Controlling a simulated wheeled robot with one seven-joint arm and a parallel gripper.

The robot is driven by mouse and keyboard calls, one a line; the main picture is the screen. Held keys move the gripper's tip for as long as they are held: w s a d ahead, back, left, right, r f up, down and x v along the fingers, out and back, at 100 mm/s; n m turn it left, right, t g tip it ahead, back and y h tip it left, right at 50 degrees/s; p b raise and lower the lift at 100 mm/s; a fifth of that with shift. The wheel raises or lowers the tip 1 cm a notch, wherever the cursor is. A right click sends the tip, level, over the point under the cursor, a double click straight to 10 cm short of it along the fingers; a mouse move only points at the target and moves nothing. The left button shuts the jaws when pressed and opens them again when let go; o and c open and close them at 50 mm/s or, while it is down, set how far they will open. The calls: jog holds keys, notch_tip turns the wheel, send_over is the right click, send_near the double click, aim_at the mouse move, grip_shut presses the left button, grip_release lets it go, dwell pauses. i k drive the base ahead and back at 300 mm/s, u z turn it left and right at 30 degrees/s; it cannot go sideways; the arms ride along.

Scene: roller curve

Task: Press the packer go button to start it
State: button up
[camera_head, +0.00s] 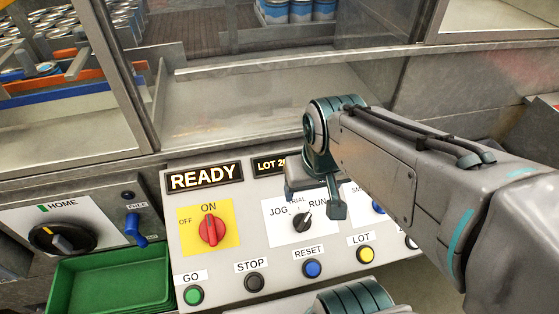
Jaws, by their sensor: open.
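The green GO button (194,295) is at the lower left of the sloped control panel (255,215), in a dark ring under its GO label. Nothing covers it. The READY display (205,177) is lit at the panel's top left. My gripper (314,204) hangs over the upper middle of the panel, near the JOG/TRIAL/RUN selector (302,221). It is open, with nothing seen between its fingers. It is above and to the right of the GO button, well apart from it. My forearm hides the panel's right part.
The black STOP button (254,282), blue RESET button (312,268) and yellow LOT button (366,254) run along the same row. A red ON/OFF switch (211,229) sits above GO. A green tray (110,282) and HOME knob (62,238) are left. A window frame (125,75) stands behind.

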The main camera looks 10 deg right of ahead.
aim_at(193, 296)
jog(key=k, duration=1.1)
jog(key=u, duration=0.65)
jog(key=i, duration=0.7)
jog(key=u, duration=0.35)
